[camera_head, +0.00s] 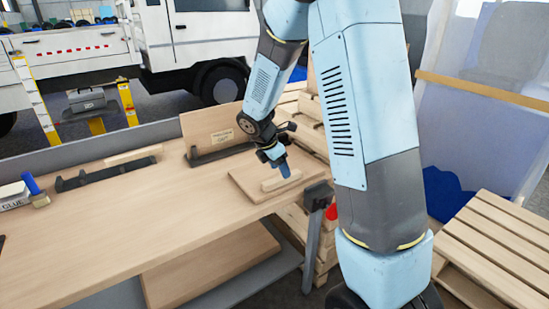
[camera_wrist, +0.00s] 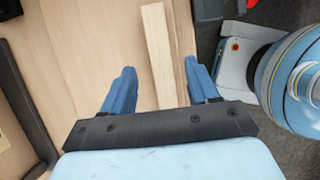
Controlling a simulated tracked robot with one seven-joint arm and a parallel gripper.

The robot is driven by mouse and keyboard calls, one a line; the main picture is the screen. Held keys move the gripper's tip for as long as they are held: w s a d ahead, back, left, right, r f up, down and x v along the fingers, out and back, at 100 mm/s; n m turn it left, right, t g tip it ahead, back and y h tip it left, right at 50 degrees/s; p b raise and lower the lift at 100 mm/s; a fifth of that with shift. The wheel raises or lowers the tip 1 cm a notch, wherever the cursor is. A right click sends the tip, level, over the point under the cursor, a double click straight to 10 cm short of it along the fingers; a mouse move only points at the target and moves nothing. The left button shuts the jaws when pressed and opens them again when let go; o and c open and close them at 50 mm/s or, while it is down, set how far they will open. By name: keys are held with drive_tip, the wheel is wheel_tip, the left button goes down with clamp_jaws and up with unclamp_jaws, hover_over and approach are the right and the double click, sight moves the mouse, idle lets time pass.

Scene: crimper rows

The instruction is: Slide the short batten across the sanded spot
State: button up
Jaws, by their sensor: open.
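A short pale batten (camera_head: 281,180) lies on a flat wooden board (camera_head: 247,184) at the right end of the bench. My gripper (camera_head: 284,168) is open just over the batten in the head view. In the wrist view the batten (camera_wrist: 158,50) runs lengthwise between the fingers of my gripper (camera_wrist: 159,68), closer to the right finger. Both fingers look apart from it, and its near end is hidden behind the gripper body. I cannot make out a sanded spot; the batten and gripper may cover it.
Another batten (camera_head: 133,155) lies by a black rack (camera_head: 105,174) on the workbench (camera_head: 140,215). A blue-handled brush (camera_head: 34,188) is at the left. A clamp (camera_head: 318,195) sits at the bench's right edge. The bench middle is clear.

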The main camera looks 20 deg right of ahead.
sight(267, 166)
drive_tip(key=shift+x, duration=2.15)
clamp_jaws()
drive_tip(key=shift+w+a, duration=0.6)
drive_tip(key=shift+w, duration=1.3)
drive_tip(key=shift+w+a, duration=0.6)
drive_tip(key=shift+w, duration=1.25)
drive_tip(key=shift+w+a, duration=0.6)
drive_tip(key=shift+w, duration=1.3)
unclamp_jaws()
